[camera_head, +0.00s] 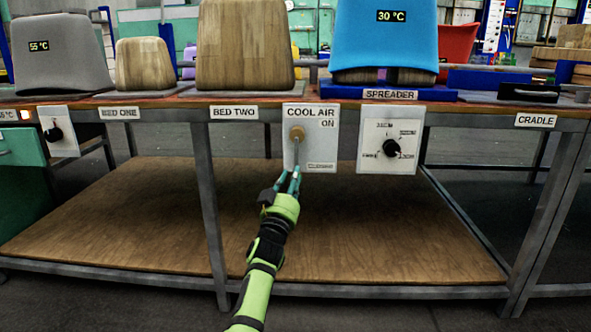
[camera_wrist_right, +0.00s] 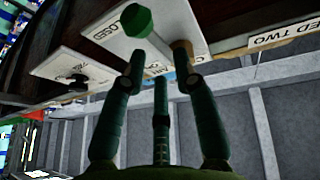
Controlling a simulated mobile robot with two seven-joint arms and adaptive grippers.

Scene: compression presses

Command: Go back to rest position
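My right gripper (camera_head: 290,180) is in front of and just below the COOL AIR panel (camera_head: 316,111) under the table edge. The panel carries a tan round fitting (camera_head: 297,133) with a thin lever pointing down; ON is printed above it. In the right wrist view the green-ended handle (camera_wrist_right: 137,20) lies beyond my fingertips (camera_wrist_right: 160,66). The fingers are spread with nothing seen between them; whether a tip touches the handle I cannot tell. My left gripper is not in view.
A SPREADER dial panel (camera_head: 390,146) is right of the COOL AIR panel. A blue cover (camera_head: 385,45) reading 30 °C and wooden forms (camera_head: 245,45) stand on the table. Table legs (camera_head: 208,200) and a low wooden shelf (camera_head: 120,215) are beside my arm.

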